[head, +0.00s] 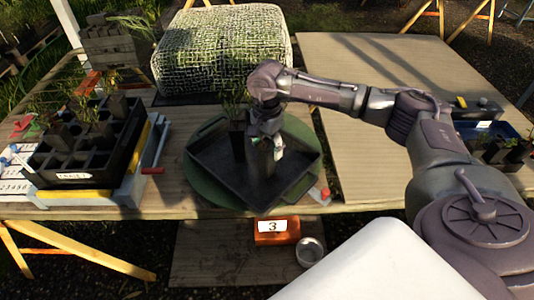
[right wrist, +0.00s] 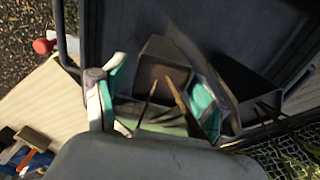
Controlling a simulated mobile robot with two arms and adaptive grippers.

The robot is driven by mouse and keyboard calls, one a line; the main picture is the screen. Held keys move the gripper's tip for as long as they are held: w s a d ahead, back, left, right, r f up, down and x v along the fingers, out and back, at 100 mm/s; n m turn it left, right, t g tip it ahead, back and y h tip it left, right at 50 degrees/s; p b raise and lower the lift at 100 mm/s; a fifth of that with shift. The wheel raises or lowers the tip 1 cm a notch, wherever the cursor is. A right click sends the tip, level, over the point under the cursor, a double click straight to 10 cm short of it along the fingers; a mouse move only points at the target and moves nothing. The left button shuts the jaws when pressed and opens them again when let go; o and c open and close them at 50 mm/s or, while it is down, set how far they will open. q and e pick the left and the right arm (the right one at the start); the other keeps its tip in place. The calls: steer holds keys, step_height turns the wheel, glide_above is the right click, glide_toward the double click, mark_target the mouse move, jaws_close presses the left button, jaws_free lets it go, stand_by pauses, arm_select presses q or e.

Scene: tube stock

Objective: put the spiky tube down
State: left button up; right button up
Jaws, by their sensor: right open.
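My right gripper (head: 270,150) points down into a black tray (head: 222,176) on a green round board (head: 200,180). In the right wrist view the gripper (right wrist: 155,105) is open, its teal-padded fingers apart on either side of a dark square tube (right wrist: 160,68) with thin brown stalks. This tube stands in the tray; whether a pad touches it I cannot tell. A second dark tube (right wrist: 245,90) is just right of the fingers. In the head view a dark tube with a leafy plant (head: 237,138) stands left of the gripper. My left gripper is out of view.
A black rack (head: 70,175) with several planted tubes stands at the left. A mesh-covered block (head: 222,52) is behind the tray. An orange block marked 3 (head: 277,239) and a round tin (head: 310,251) are on the lower board. The right-hand board (head: 350,80) is largely clear.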

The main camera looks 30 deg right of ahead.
step_height(320, 180, up, 9)
steer(key=shift+f+b, duration=0.15)
steer(key=shift+b, duration=0.25)
